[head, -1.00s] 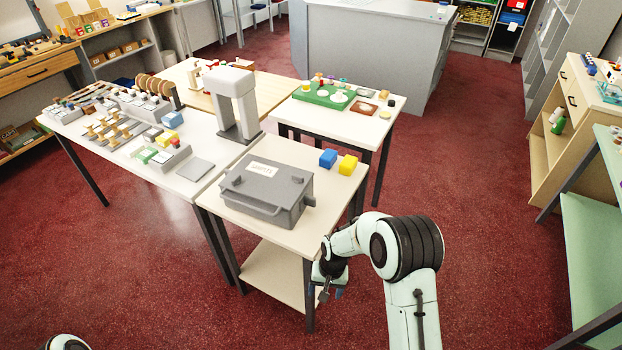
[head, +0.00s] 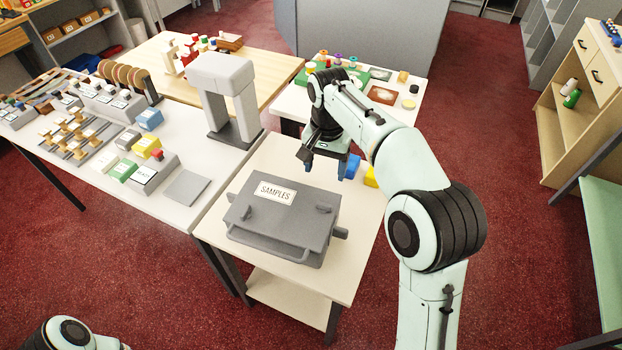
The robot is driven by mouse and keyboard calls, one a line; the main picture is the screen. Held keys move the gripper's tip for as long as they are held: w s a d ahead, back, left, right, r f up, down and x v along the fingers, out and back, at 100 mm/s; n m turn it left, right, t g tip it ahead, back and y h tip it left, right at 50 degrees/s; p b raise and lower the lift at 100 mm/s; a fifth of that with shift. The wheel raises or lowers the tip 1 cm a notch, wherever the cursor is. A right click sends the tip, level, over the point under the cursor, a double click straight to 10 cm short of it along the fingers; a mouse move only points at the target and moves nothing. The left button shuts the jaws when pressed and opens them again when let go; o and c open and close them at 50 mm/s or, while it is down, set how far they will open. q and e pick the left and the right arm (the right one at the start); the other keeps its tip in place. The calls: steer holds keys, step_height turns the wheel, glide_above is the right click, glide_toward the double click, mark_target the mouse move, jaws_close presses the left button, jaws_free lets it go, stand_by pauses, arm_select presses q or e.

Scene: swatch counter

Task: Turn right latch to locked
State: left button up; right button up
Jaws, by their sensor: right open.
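The grey case (head: 285,225) with a "SAMPLES" label (head: 274,193) lies closed on the small pale table. Two small grey latches sit on its lid: the left latch (head: 248,211) and the right latch (head: 324,209). A carrying handle runs along its front side. Which way each latch counts as locked cannot be told. My right gripper (head: 325,166) is open and empty, pointing down above the table behind the right latch, apart from the case. Only a piece of my left arm shows at the bottom left; its gripper is out of view.
A blue block (head: 351,167) and a yellow block (head: 371,177), partly hidden by my right arm, lie behind the case. A grey arch-shaped stand (head: 222,85) and a grey square plate (head: 187,188) are on the neighbouring table. The tabletop right of the case is clear.

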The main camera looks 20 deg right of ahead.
mark_target(324, 204)
steer(key=f, duration=0.4)
steer(key=f+b, duration=0.1)
steer(key=f, duration=0.2)
steer(key=f+b, duration=0.1)
steer(key=f, duration=0.3)
steer(key=shift+s+f, duration=0.35)
steer(key=shift+s, duration=0.05)
steer(key=shift+w+f, duration=0.1)
steer(key=shift+f, duration=0.65)
arm_select(q)
steer(key=s+f, duration=0.2)
steer(key=f, duration=0.1)
steer(key=shift+s, duration=0.2)
arm_select(e)
steer(key=shift+c, duration=0.3)
steer(key=c, duration=1)
